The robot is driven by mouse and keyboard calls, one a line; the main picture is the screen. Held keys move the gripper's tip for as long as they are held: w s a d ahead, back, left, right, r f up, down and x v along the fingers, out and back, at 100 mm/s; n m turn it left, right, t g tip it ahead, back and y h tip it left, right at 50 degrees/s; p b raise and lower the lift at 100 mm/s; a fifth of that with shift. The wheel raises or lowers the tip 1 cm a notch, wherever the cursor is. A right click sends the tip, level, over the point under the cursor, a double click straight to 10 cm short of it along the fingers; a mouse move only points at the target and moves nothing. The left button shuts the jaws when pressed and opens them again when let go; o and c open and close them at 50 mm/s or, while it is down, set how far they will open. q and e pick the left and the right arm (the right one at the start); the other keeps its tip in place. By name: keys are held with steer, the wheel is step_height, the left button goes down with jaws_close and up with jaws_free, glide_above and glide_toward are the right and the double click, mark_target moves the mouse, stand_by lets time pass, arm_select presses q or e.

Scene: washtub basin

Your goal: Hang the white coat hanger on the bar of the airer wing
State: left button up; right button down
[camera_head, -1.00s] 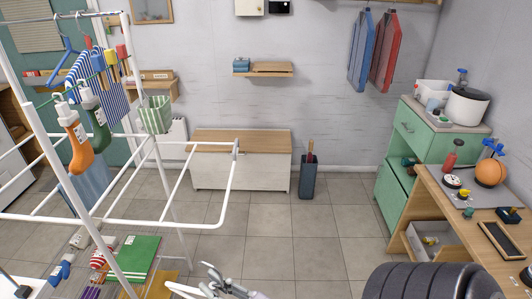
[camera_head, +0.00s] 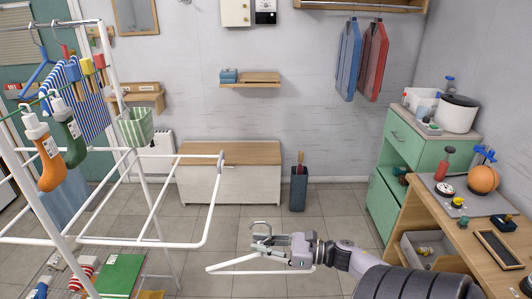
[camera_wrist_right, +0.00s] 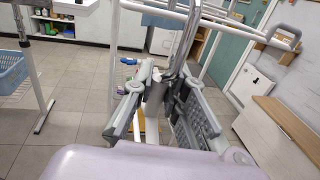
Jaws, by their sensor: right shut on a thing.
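The white coat hanger (camera_head: 228,262) is in my right gripper (camera_head: 270,245). Its grey metal hook points up above the fingers, and its white arms slope down to a lower bar. In the right wrist view the fingers (camera_wrist_right: 165,100) close around the hanger's white neck (camera_wrist_right: 155,92), with the hook (camera_wrist_right: 186,40) above. The airer wing (camera_head: 214,205) is a white tube frame to the left of the hanger. The hanger appears apart from the wing, to the right of its outer bar. The wing's grey end fitting (camera_wrist_right: 284,35) shows in the wrist view. My left gripper is out of view.
The airer carries socks (camera_head: 48,165), striped cloth and a small striped basket (camera_head: 136,127). A wood-topped chest (camera_head: 230,180) stands behind the wing. A workbench (camera_head: 460,235) and green cabinet (camera_head: 400,165) stand at right. Floor between wing and workbench is open.

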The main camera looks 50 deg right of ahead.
mark_target(252, 258)
steer(key=shift+a+x, duration=0.25)
steer(key=shift+x, duration=1.2)
steer(key=shift+w+a+f+b, duration=0.3)
steer(key=shift+w+a+f, duration=0.2)
steer(key=shift+w+a, duration=0.9)
steer(key=shift+w+a+f+b, duration=0.3)
steer(key=shift+w+a+f, duration=0.15)
steer(key=shift+w+a, duration=0.9)
steer(key=shift+w+a+f+b, duration=0.3)
steer(key=shift+w+a+f, duration=0.2)
steer(key=shift+w+a, duration=0.85)
steer(key=shift+w+d, duration=0.25)
steer(key=c, duration=1.5)
jaws_free()
steer(key=shift+s+d, duration=0.1)
steer(key=shift+s, duration=0.05)
steer(key=v, duration=1.1)
steer(key=shift+s+d+r, duration=0.1)
steer(key=shift+s+d, duration=0.1)
steer(key=shift+s, duration=0.15)
